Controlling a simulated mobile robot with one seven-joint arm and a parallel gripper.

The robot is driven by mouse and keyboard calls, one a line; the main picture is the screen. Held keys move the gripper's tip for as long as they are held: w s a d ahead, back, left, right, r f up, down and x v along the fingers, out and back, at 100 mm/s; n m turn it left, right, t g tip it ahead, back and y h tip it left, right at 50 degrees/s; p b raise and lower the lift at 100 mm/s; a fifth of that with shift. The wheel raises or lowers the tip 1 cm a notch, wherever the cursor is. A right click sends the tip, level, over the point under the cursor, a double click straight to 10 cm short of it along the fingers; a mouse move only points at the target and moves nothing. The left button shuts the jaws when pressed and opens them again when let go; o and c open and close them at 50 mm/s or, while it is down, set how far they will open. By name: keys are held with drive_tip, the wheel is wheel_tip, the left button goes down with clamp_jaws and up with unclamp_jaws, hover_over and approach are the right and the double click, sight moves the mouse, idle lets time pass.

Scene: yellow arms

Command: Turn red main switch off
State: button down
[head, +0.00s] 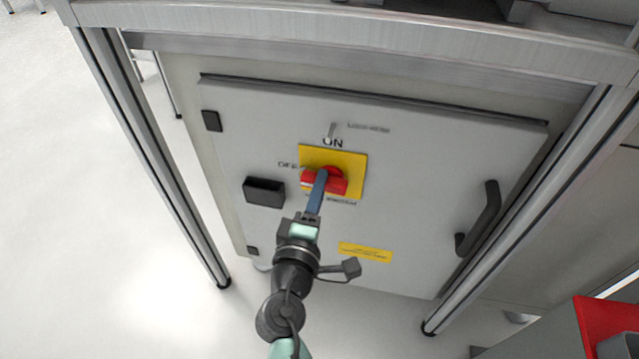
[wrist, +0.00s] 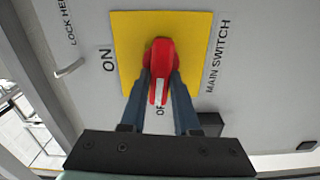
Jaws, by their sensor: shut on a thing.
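The red main switch handle (head: 335,182) sits on a square yellow plate (head: 352,162) on the grey cabinet door. In the wrist view the red handle (wrist: 161,62) points down, its white stripe toward the partly hidden OFF label. The ON label is to the left of the plate there. In the head view the handle lies sideways, its white-marked end to the left, on the OFF side. My gripper (head: 319,178) is shut on the handle. In the wrist view its blue fingers (wrist: 161,82) press on both sides of it.
A black door handle (head: 480,219) is at the right of the door. A black block (head: 264,192) is left of the switch. A yellow label (head: 365,252) is below it. A metal lock loop (wrist: 70,68) stands out near the plate. Metal frame posts flank the cabinet.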

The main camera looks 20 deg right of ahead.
drive_tip(key=shift+f+n, duration=0.1)
drive_tip(key=shift+n, duration=0.5)
drive_tip(key=c, duration=0.6)
unclamp_jaws()
drive_tip(key=shift+c, duration=0.2)
drive_tip(key=p+v, duration=0.1)
drive_tip(key=v, duration=1.2)
drive_tip(key=shift+p, duration=0.35)
